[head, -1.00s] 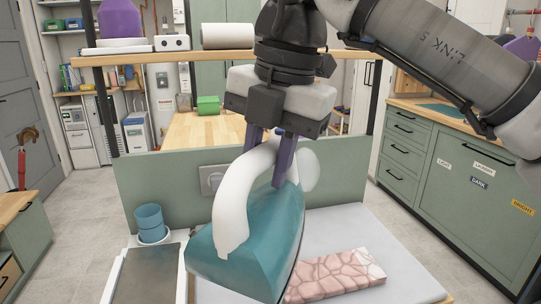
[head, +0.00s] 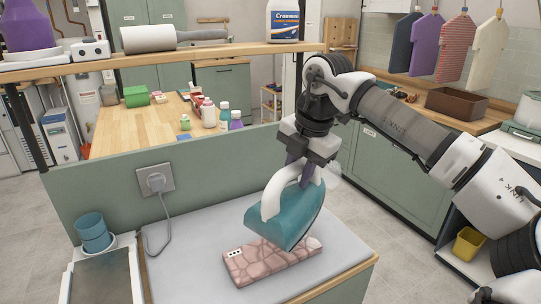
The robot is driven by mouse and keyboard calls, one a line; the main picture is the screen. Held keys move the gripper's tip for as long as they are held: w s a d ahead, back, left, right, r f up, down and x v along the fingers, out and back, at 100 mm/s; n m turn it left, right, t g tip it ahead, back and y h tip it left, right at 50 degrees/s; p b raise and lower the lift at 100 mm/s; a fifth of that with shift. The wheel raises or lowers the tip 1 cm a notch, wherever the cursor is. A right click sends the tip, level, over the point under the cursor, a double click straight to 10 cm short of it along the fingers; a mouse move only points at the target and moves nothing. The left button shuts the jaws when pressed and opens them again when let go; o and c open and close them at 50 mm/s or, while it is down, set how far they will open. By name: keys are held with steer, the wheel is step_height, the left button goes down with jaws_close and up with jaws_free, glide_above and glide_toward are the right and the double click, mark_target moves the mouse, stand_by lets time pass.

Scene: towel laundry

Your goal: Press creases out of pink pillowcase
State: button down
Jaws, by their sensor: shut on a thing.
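The pink pillowcase (head: 262,266) lies folded into a long rectangle on the pale grey pad (head: 196,278), with a darker crease pattern over its surface. My gripper (head: 298,178) is shut on the white handle of the teal iron (head: 284,222). The iron is tilted over the back middle part of the pillowcase and hides some of it. I cannot tell whether its soleplate touches the cloth.
A dark plate with a white frame (head: 104,280) and a teal cup (head: 92,230) stand at the left. A wall socket (head: 155,180) with a grey cord is on the green panel behind. A shelf (head: 180,52) with bottles and a lint roller (head: 170,37) runs above.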

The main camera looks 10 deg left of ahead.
mark_target(306, 188)
steer(key=shift+w+d+f, duration=0.6)
steer(key=shift+d+f, duration=0.1)
steer(key=shift+d, duration=0.05)
steer(key=shift+s+d+b+x, duration=0.15)
steer(key=shift+b+x, duration=0.45)
steer(key=shift+x, duration=0.3)
steer(key=shift+s+d+b+x, duration=0.1)
steer(key=shift+d+b+x, duration=0.1)
steer(key=shift+b+x, duration=0.55)
steer(key=shift+s+d+b+x, duration=0.15)
steer(key=shift+b+x, duration=0.25)
steer(key=shift+x, duration=0.7)
steer(key=shift+f, duration=0.1)
